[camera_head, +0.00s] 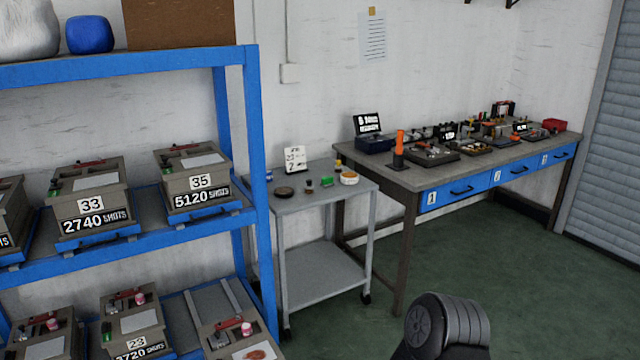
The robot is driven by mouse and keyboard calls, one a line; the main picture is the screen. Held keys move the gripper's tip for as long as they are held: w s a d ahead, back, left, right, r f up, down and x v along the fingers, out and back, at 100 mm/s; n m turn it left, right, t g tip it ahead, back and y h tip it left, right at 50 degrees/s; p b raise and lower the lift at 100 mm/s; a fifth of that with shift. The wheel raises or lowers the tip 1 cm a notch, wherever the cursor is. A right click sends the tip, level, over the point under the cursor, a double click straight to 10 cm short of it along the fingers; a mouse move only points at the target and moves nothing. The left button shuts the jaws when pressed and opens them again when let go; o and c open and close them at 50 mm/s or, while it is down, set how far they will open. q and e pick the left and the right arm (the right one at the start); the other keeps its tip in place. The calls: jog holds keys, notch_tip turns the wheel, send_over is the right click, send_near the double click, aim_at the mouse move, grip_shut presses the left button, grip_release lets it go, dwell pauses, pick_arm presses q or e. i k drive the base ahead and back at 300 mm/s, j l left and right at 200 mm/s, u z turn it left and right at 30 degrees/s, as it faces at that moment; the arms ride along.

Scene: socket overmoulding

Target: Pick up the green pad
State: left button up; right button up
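A dark round pad or tin (285,192) lies further left on the cart. Neither of my grippers is in view. Only a dark rounded part, apparently of my own arm, shows at the bottom.
A blue shelf rack (252,150) with numbered boxes (90,205) stands left, close to the cart. A workbench (410,178) with blue drawers, an orange-topped post (400,145) and several trays stands right. Green floor in front is clear.

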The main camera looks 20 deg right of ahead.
aim_at(327, 181)
jog(key=i+l+u, duration=0.15)
jog(key=u, duration=0.35)
jog(key=i+l+u, duration=0.1)
jog(key=l+u, duration=0.4)
jog(key=i+l+u, duration=0.2)
jog(key=l+u, duration=0.15)
jog(key=l, duration=1.15)
jog(key=l+u, duration=0.3)
jog(key=l, duration=2.6)
